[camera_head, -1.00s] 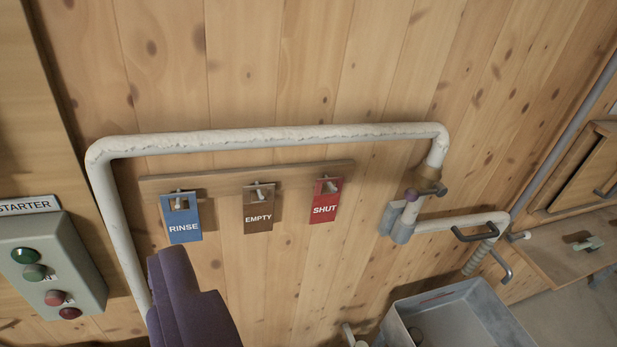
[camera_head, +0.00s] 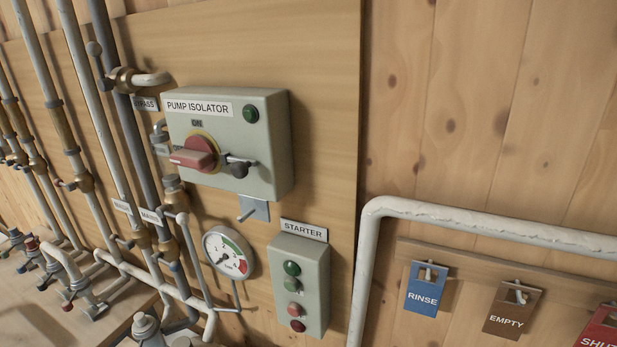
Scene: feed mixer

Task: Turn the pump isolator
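The pump isolator (camera_head: 240,140) is a grey-green box on a wooden board, left of centre. Its label reads PUMP ISOLATOR. A red handle (camera_head: 196,159) sits on a yellow disc on its front, with an ON mark (camera_head: 197,123) above. The handle's grip points left, roughly level, not up at ON. A small metal latch with a dark knob (camera_head: 239,168) sits at the right side of the disc. A green round lamp or button (camera_head: 251,113) is at the box's upper right. My gripper is not in view.
Below are a metal bracket with a peg (camera_head: 255,208), a round gauge (camera_head: 229,252) and the STARTER box (camera_head: 301,283). Pipes and valves (camera_head: 75,150) crowd the left. A white pipe (camera_head: 480,223) and RINSE (camera_head: 427,289), EMPTY (camera_head: 508,311) and red (camera_head: 600,328) tags are right.

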